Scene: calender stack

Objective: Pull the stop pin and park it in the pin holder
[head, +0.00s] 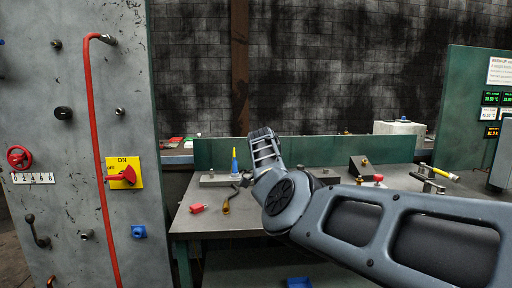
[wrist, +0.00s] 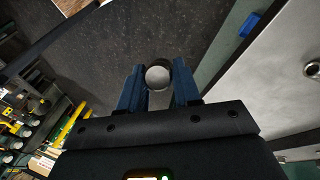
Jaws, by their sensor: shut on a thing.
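In the wrist view, my gripper (wrist: 158,88) has its two dark blue fingers closed on a round, pale grey-white thing (wrist: 158,76), seen end-on between the fingertips. It looks like the end of a pin, but its length is hidden. Dark floor shows beyond it, and the held thing touches nothing else that I can see. In the head view my arm reaches in from the right over the bench, and my gripper cannot be made out there. A low grey block (head: 215,181) on the bench may be the pin holder; I cannot tell for sure.
A grey panel (head: 75,190) at left carries knobs, a red pipe (head: 97,150) and a yellow ON plate (head: 124,173) with a red handle. The bench (head: 200,222) holds a red piece (head: 197,208), a blue-and-yellow cone (head: 234,161) and a dark wedge block (head: 361,168).

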